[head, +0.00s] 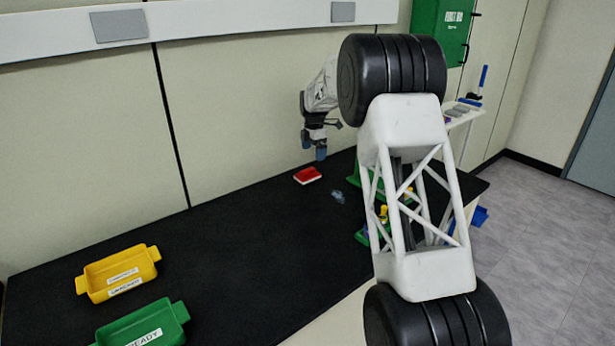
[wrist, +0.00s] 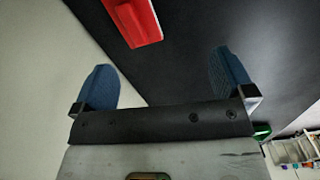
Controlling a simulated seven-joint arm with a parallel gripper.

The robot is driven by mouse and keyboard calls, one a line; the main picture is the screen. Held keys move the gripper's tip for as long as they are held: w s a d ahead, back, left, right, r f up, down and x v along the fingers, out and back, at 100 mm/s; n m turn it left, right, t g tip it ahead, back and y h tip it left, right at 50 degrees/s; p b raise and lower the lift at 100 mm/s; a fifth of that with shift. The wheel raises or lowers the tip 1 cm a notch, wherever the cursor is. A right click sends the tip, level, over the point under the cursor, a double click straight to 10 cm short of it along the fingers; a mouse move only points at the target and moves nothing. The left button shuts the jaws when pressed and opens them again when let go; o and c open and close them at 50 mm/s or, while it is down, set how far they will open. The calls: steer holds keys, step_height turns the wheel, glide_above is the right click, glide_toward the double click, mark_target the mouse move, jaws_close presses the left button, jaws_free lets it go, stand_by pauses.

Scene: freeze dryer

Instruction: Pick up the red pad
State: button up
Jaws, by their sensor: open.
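The red pad (head: 307,175) lies flat on the black bench top near the back wall. In the wrist view the red pad (wrist: 134,20) is at the top edge, partly cut off, ahead of the fingertips. My gripper (head: 319,152) hangs above the bench, just above and slightly right of the pad in the head view. Its two blue fingers stand wide apart in the wrist view (wrist: 162,75), with nothing between them. The gripper is open and apart from the pad.
A yellow tray (head: 151,254) and a green tray (head: 180,311) stand at the bench's left front. A small bluish clear object (head: 338,196) lies right of the pad. Green and yellow items (head: 383,212) are partly hidden behind my arm. The bench's middle is clear.

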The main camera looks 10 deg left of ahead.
steer(key=n, duration=0.2)
glide_above(307, 170)
step_height(307, 170, down, 5)
steer(key=shift+a+r, duration=0.15)
steer(key=shift+r, duration=0.05)
steer(key=shift+f, duration=0.1)
steer(key=shift+f, duration=1.15)
steer(key=shift+f, duration=0.1)
steer(key=shift+w+f, duration=0.1)
steer(key=shift+f, duration=2.45)
steer(key=c, duration=1.1)
